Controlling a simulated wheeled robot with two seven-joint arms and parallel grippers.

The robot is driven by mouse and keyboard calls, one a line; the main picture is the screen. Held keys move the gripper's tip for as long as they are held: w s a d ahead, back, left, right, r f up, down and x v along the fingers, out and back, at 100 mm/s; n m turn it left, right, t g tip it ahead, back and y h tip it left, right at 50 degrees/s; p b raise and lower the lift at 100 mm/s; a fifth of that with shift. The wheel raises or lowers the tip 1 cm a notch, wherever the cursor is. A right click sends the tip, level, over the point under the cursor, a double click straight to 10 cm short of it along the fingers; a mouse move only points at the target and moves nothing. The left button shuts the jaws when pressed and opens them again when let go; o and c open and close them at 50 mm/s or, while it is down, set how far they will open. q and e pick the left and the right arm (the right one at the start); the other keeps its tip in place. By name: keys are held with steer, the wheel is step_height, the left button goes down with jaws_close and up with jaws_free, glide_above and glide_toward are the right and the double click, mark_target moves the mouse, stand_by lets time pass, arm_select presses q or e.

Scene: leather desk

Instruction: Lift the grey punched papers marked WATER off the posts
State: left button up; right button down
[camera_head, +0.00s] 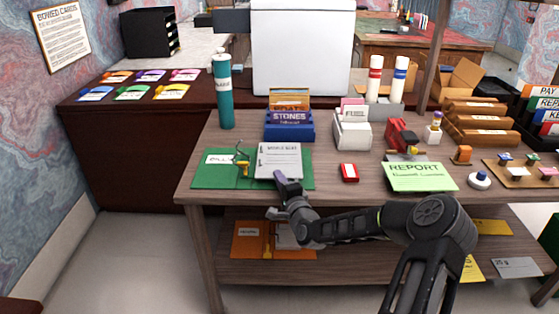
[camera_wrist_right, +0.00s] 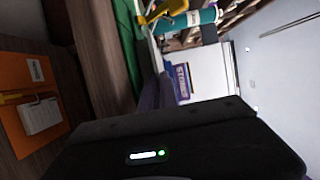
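Grey punched papers (camera_head: 278,160) with dark heading print, too small to read surely, are at the right half of an open green folder (camera_head: 222,183) on the desk. A grey post mechanism with a yellow lever (camera_head: 243,165) stands at the folder's middle, left of the papers. I cannot tell whether the papers are on the posts. My right gripper (camera_head: 284,181) is at the papers' front edge, its purple fingers overlapping it. The fingers look close together in the right wrist view (camera_wrist_right: 163,94), but their grip is unclear. My left gripper is out of view.
A blue STONES box (camera_head: 290,127) stands behind the papers, a teal bottle (camera_head: 223,92) behind the folder. A red box (camera_head: 349,173) and a green REPORT sheet (camera_head: 420,177) lie to the right. An orange folder (camera_head: 250,242) lies on the lower shelf.

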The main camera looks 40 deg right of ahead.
stand_by(0.3)
step_height(320, 180, up, 10)
steer(key=shift+p, duration=0.45)
stand_by(0.6)
